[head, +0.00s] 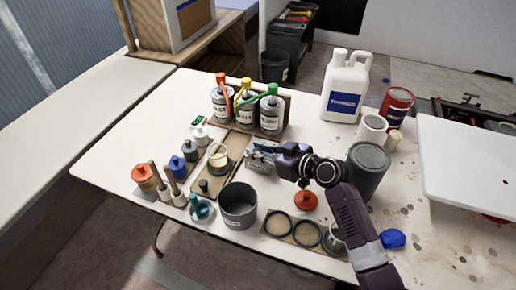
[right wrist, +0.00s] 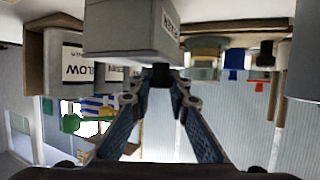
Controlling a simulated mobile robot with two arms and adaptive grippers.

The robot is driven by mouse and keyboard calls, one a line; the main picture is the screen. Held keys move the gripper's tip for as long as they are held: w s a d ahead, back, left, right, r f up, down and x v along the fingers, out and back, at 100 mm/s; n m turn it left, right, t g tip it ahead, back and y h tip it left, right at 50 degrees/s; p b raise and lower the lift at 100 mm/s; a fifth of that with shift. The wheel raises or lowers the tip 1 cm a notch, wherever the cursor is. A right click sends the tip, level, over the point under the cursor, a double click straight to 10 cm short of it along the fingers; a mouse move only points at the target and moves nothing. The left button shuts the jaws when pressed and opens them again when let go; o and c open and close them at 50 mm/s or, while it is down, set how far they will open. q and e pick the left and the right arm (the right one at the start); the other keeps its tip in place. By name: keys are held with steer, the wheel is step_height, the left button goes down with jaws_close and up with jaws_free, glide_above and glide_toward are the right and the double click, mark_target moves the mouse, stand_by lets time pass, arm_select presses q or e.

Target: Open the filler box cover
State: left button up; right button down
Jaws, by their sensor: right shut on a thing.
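The filler box (head: 260,164) is a small grey box on the table, just right of a wooden board. It also shows large in the right wrist view (right wrist: 125,30), with a white label on its side. My right gripper (head: 262,148) reaches in from the right at the top of the box. In the right wrist view its fingers (right wrist: 160,76) come together at the box's edge, shut on the cover. The gripper hides part of the cover, and I cannot tell how far it is raised. My left gripper is not in view.
Labelled cans with red, yellow and green tops (head: 245,108) stand behind the box. A grey pot (head: 238,204) is in front. A dark grey can (head: 367,170) stands close to my right arm. A red lid (head: 306,200) lies beneath the arm. A white jug (head: 345,90) stands at the back.

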steer(key=s+a+p, duration=0.1)
steer(key=s, duration=0.1)
steer(key=s+p, duration=0.1)
steer(key=s, duration=0.2)
steer(key=s+a+p, duration=0.1)
steer(key=s, duration=0.1)
steer(key=shift+s+a+r, duration=0.15)
steer(key=shift+s+a, duration=0.1)
steer(key=shift+a, duration=0.1)
steer(key=shift+w, duration=0.1)
steer(key=c, duration=1.8)
jaws_free()
steer(key=shift+f, duration=0.2)
